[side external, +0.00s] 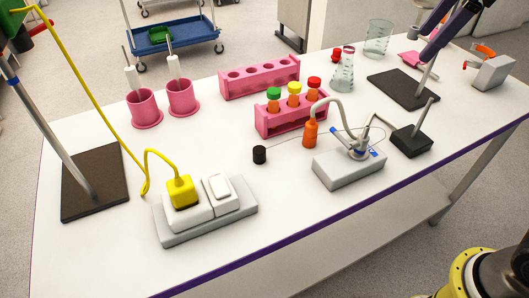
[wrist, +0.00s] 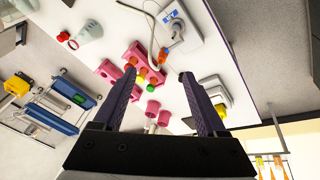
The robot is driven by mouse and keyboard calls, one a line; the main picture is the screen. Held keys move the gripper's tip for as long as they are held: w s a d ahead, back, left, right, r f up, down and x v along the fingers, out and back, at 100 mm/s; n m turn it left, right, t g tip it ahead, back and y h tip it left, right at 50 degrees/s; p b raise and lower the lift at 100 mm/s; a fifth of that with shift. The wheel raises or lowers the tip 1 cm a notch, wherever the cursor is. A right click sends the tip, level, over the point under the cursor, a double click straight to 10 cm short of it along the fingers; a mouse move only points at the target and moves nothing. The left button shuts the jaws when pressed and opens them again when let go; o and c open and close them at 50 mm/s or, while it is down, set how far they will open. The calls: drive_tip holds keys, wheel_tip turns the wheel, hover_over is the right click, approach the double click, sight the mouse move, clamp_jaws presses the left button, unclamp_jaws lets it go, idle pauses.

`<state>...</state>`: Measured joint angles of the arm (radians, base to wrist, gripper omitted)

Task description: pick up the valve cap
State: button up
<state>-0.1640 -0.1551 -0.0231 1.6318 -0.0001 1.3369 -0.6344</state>
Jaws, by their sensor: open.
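No part is plainly marked as the valve cap. A small black cylinder (side external: 259,155), cap-like in shape, stands on the white table left of the orange bottle (side external: 310,133). A thin line runs from near it toward the grey box with a metal fitting (side external: 348,167). The gripper does not show in the side view.
A pink rack (side external: 290,127) with capped tubes stands behind the black cylinder. A power strip (side external: 205,222) with a yellow plug (side external: 181,192) is in front left. Pink cups (side external: 145,110), a flask (side external: 343,75) and stand bases (side external: 94,182) take up other spots.

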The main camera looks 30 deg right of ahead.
drive_tip(key=w+a+f+n+g, duration=0.1)
drive_tip(key=w+a+f+n, duration=0.15)
drive_tip(key=w+a, duration=0.55)
drive_tip(key=n+g, duration=0.3)
drive_tip(key=n, duration=0.1)
hover_over(260, 149)
wheel_tip(260, 149, down, 15)
drive_tip(key=shift+h, duration=0.3)
drive_tip(key=f, duration=0.7)
drive_tip(key=shift+w+d, duration=0.1)
drive_tip(key=shift+d, duration=0.1)
drive_tip(key=shift+a+f, duration=0.2)
drive_tip(key=shift+f, duration=3)
drive_tip(key=shift+c, duration=0.2)
clamp_jaws()
